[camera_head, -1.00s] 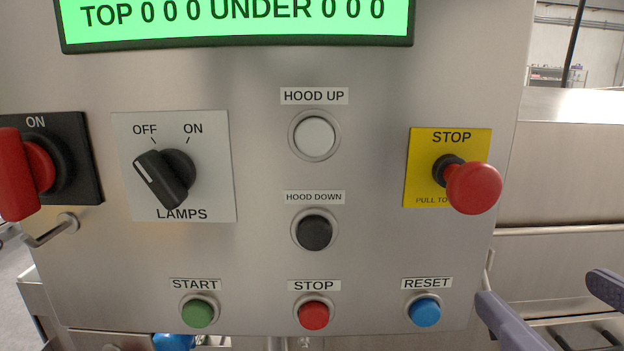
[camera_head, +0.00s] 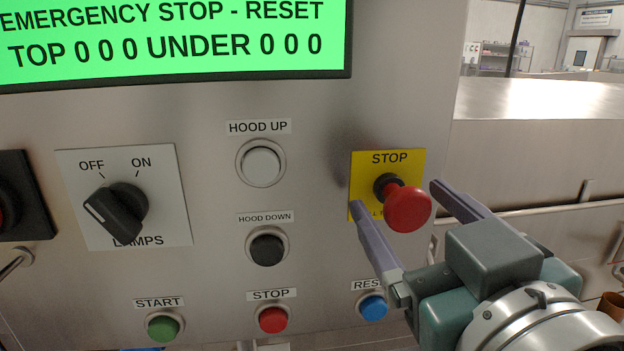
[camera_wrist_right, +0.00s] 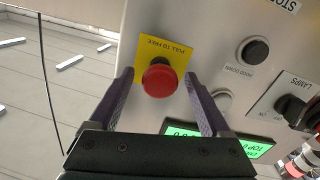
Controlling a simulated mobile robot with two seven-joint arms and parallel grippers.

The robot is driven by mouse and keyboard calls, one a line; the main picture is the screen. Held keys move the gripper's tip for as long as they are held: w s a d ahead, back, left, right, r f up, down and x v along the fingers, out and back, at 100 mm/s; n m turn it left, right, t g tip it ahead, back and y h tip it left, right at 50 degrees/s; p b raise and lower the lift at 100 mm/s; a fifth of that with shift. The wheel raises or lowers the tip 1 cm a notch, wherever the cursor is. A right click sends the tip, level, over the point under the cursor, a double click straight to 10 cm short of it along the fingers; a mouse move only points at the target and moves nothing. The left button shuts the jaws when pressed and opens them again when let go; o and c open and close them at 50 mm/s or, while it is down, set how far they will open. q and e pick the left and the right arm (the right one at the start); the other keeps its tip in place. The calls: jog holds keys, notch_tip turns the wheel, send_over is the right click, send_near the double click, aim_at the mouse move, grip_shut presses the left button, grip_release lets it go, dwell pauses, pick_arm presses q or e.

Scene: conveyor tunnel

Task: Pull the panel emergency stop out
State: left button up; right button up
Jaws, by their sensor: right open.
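The panel emergency stop (camera_head: 408,209) is a red mushroom knob on a dark stem, mounted on a yellow STOP plate (camera_head: 390,158) at the right of the steel panel. My right gripper (camera_head: 396,195) is open, with one finger on each side of the red knob. In the right wrist view the knob (camera_wrist_right: 159,80) sits between the two spread fingers (camera_wrist_right: 158,85), apart from both. The plate there reads "PULL TO" and a partly legible word. My left gripper is not in view.
The green display (camera_head: 170,40) reads EMERGENCY STOP - RESET. Near the knob are the blue RESET button (camera_head: 373,307), red STOP button (camera_head: 272,319), black HOOD DOWN button (camera_head: 267,249) and white HOOD UP button (camera_head: 262,164). The LAMPS switch (camera_head: 117,212) is further left.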

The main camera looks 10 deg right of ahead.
jog(key=shift+w, duration=0.35)
grip_shut()
dwell(0.5)
dwell(0.3)
